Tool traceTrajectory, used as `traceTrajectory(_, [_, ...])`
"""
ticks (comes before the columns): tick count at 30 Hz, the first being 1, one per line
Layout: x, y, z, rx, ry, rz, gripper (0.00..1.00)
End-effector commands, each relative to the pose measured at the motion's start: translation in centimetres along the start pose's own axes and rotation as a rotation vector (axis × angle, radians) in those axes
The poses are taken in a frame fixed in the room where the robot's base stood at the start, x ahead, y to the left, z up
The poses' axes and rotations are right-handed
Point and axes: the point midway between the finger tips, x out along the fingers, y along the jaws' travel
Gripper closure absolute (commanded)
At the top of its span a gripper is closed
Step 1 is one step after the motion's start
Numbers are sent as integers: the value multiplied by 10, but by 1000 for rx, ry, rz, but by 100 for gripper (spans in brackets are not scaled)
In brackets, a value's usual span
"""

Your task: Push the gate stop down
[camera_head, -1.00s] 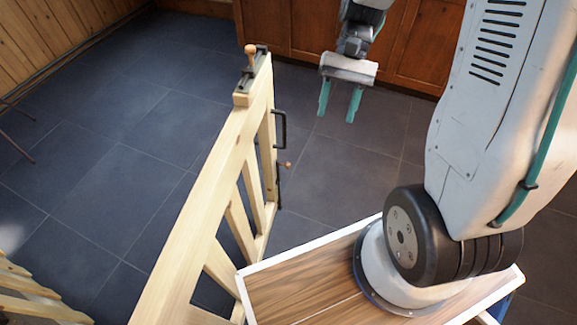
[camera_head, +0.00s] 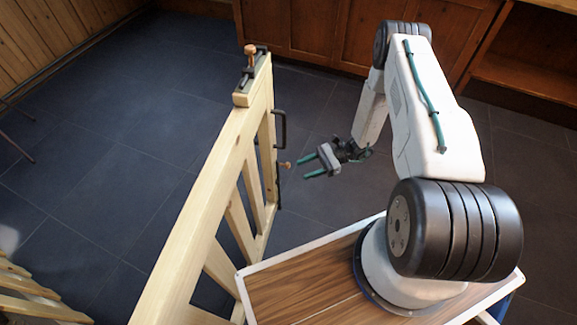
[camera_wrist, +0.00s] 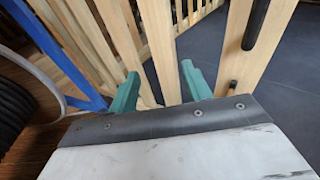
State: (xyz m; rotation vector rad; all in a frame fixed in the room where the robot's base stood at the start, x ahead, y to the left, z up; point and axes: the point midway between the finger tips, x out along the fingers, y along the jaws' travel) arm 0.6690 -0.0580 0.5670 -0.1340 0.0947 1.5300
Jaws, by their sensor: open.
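The pale wooden gate (camera_head: 205,190) runs from the lower middle to the upper middle of the head view. On its right face, low on the end post, is a dark upright rod with a small wooden knob (camera_head: 285,165), which looks like the gate stop. My gripper (camera_head: 304,167) is open and empty, its teal fingers pointing left at the knob with a small gap in the picture. In the wrist view my gripper (camera_wrist: 160,88) spreads in front of the gate's wooden bars (camera_wrist: 158,40). The knob is not clear there.
A black pull handle (camera_head: 281,130) sits above the knob; it also shows in the wrist view (camera_wrist: 256,22). A latch with a wooden knob (camera_head: 250,52) tops the post. Wooden cabinets (camera_head: 340,35) stand behind.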

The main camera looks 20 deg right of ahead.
Motion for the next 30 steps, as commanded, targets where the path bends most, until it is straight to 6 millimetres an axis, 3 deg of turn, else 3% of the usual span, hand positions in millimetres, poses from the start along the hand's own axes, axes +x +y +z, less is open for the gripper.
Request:
traceTrajectory(1, [5,4,-26,35,-23,-58,51])
traceTrajectory(3, [10,5,-56,73,-51,-143,51])
traceTrajectory(6, [15,2,-93,111,-81,-261,51])
traceTrajectory(10, [14,-13,-126,125,-107,-408,51])
traceTrajectory(13, [-4,-47,-128,85,-115,-509,51])
traceTrajectory(17, [-12,-64,-124,70,-127,-570,51])
traceTrajectory(30, [38,-98,-116,68,-134,-572,51])
